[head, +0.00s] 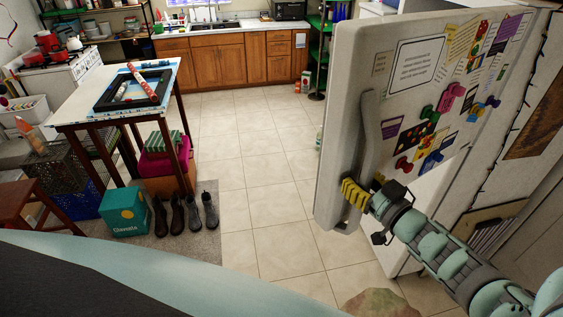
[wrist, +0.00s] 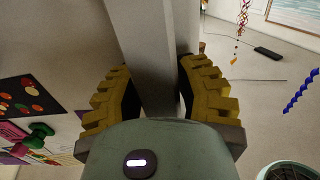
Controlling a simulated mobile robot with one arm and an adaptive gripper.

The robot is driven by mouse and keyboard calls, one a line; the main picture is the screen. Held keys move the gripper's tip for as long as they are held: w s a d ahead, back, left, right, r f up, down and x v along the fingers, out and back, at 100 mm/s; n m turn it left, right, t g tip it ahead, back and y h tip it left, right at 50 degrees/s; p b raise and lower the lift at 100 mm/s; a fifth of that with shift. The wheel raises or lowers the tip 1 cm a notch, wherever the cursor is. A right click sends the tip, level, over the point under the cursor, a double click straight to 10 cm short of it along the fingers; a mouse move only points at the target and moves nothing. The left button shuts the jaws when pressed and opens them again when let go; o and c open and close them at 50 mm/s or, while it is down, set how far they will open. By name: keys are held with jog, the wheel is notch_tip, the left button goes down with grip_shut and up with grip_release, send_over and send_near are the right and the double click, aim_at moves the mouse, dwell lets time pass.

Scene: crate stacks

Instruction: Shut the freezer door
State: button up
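The freezer door (head: 345,60) is a large white panel standing open at the right of the head view, its front covered with magnets and papers. Its long grey vertical handle (head: 369,130) runs along the door's left side. My gripper (head: 355,194) is at the lower part of this handle. In the wrist view the handle (wrist: 150,50) passes between the two yellow ridged fingers of my gripper (wrist: 158,88), which close in on both sides of it. The freezer's inside is hidden behind the door.
A table (head: 107,112) with a tray and frames stands at the left. Several boots (head: 178,217) and a teal box (head: 124,211) are on the floor by it. The tiled floor (head: 270,160) left of the door is mostly clear. Wooden cabinets (head: 222,65) line the back.

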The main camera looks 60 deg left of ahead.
grip_shut()
dwell(0.4)
